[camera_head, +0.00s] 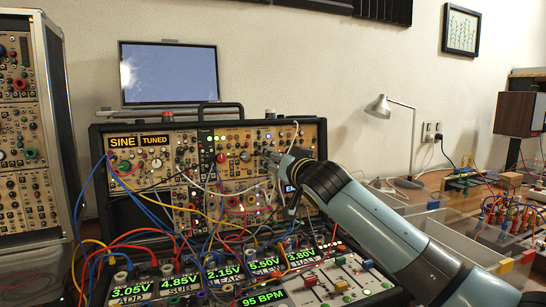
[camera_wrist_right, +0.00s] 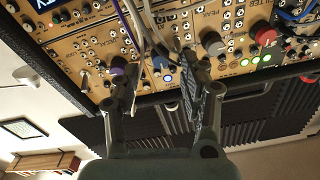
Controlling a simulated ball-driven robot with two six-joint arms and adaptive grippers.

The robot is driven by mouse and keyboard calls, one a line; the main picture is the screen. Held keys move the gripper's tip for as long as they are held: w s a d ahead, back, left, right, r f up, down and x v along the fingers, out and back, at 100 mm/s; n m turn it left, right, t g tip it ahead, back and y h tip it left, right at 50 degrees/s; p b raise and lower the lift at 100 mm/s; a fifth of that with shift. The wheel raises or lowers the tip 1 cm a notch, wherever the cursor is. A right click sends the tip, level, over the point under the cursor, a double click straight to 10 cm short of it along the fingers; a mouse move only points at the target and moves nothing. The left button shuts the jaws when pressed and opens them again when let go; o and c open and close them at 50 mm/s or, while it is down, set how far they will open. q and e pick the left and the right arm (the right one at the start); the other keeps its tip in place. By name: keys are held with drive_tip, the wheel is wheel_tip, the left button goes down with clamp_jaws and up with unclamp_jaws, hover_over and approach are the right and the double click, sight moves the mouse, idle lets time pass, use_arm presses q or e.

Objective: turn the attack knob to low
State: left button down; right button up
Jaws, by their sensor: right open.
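The synth case (camera_head: 225,190) stands upright at the back of the table, its tan panels full of knobs, jacks and patch cables. My right gripper (camera_head: 266,154) reaches its upper right part from the right. In the right wrist view my right gripper (camera_wrist_right: 160,82) is open, its two fingers apart close in front of the panel. My left gripper is not in view.
Patch cables hang across the case, and one white cable (camera_wrist_right: 151,28) runs near the fingers. A front panel with lit number displays (camera_head: 215,274) and sliders lies below. A modular rack (camera_head: 28,125) stands left; a lamp (camera_head: 379,107) and clear bins (camera_head: 462,235) are right.

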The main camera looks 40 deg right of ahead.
drive_tip(key=shift+x, duration=1.6)
drive_tip(key=c, duration=0.3)
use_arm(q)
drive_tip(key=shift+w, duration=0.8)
use_arm(e)
clamp_jaws()
